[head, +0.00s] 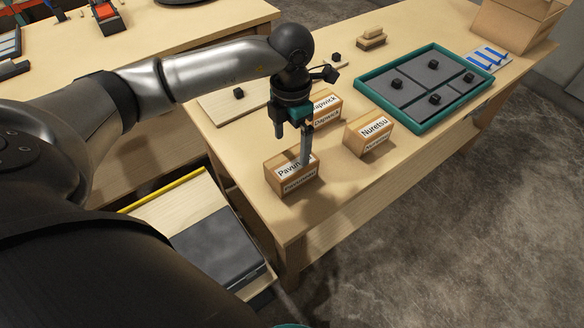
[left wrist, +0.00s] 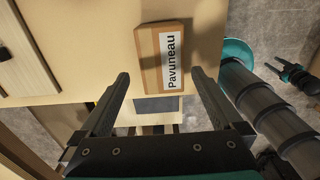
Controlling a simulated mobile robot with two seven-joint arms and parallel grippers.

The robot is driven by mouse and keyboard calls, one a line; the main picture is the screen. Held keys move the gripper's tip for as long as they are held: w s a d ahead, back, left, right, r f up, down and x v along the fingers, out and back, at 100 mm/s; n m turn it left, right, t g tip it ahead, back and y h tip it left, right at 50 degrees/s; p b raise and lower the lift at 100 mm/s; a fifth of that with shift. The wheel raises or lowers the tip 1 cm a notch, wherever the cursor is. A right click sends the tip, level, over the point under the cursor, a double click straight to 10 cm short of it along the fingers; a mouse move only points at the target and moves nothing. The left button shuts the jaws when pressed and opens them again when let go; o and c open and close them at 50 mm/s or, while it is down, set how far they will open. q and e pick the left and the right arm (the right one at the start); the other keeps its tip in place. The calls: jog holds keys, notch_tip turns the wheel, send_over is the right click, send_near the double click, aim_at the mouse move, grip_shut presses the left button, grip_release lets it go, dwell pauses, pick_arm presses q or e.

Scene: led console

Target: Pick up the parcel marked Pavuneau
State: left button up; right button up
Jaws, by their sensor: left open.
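The parcel marked Pavuneau (head: 285,180) is a small brown box with a white label. It stands near the front left corner of the table. It also shows in the left wrist view (left wrist: 150,62), seen from above with its label readable. My left gripper (head: 305,158) points down at this parcel, and a finger covers the end of its label in the head view. In the left wrist view my left gripper (left wrist: 160,76) is open and empty, its fingertips apart on either side of the parcel's lower end. I cannot tell the exact height gap.
The Nuretsu parcel (head: 369,135) stands to the right, and the Dapwick parcel (head: 327,108) close behind my gripper. A teal-rimmed tray (head: 395,119) holds dark blocks. A wooden board (head: 226,106) lies behind left; an open carton (head: 512,25) stands at the far right.

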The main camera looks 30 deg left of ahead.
aim_at(292, 161)
pick_arm(q)
jog(key=shift+f, duration=1.35)
notch_tip(292, 161, down, 5)
jog(key=shift+s+d+r+b, duration=0.1)
jog(key=shift+s+r+b, duration=0.1)
jog(key=shift+b, duration=0.2)
pick_arm(e)
jog(key=shift+w+f, duration=0.2)
jog(key=shift+w, duration=0.3)
jog(key=shift+w+f, duration=0.2)
jog(key=shift+w, duration=0.3)
pick_arm(q)
jog(key=shift+c, duration=0.2)
jog(key=shift+r, duration=0.1)
jog(key=c, duration=0.5)
jog(key=shift+w, duration=0.1)
jog(key=c, duration=1)
grip_shut()
pick_arm(e)
jog(key=shift+s, duration=0.25)
